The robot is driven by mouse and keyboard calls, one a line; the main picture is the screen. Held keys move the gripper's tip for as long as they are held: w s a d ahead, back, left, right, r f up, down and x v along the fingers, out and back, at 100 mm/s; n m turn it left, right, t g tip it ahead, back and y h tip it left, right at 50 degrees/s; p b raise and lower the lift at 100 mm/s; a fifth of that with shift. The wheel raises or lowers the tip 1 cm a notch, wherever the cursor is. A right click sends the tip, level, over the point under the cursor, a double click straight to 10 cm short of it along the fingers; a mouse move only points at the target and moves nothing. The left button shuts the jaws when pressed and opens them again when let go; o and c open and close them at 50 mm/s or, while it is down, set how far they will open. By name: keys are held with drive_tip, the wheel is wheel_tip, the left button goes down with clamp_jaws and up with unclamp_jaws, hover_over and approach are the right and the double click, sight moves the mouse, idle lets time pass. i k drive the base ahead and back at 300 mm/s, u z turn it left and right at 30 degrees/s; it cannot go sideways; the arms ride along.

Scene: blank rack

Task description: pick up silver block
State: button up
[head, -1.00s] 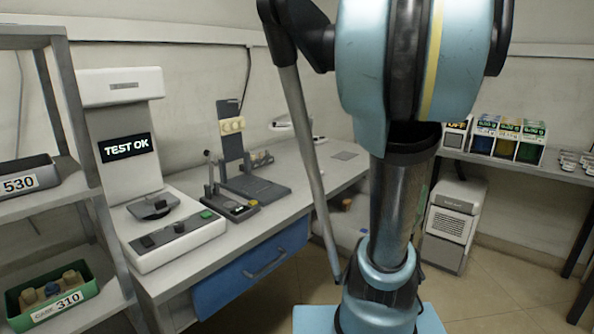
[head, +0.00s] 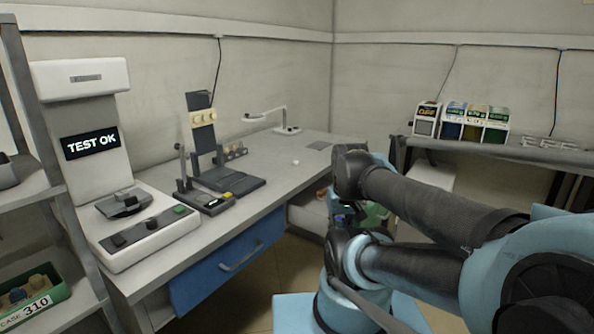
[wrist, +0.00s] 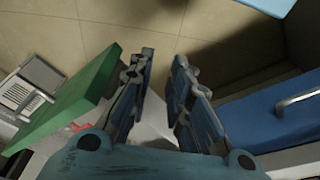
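No block in view is clearly silver. A small dark grey block (head: 126,197) sits on the cradle of the white test machine (head: 150,240), at the left of the bench in the head view; its exact colour is hard to tell. A small pale item (head: 296,162) lies on the bench farther right, too small to make out. My gripper (wrist: 164,56) shows in the wrist view with its two fingers apart and nothing between them. It points down over the tiled floor, away from the bench top. I cannot make out its fingertips in the head view.
A blue drawer (head: 228,263) is under the bench. A black fixture (head: 228,178) and a desk lamp (head: 288,128) stand on it. A shelf with a green case (head: 54,291) is at the left. A green panel (wrist: 75,100) is beside my gripper. The bench's right end is mostly clear.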

sight(124, 194)
drive_tip(key=u, duration=2.95)
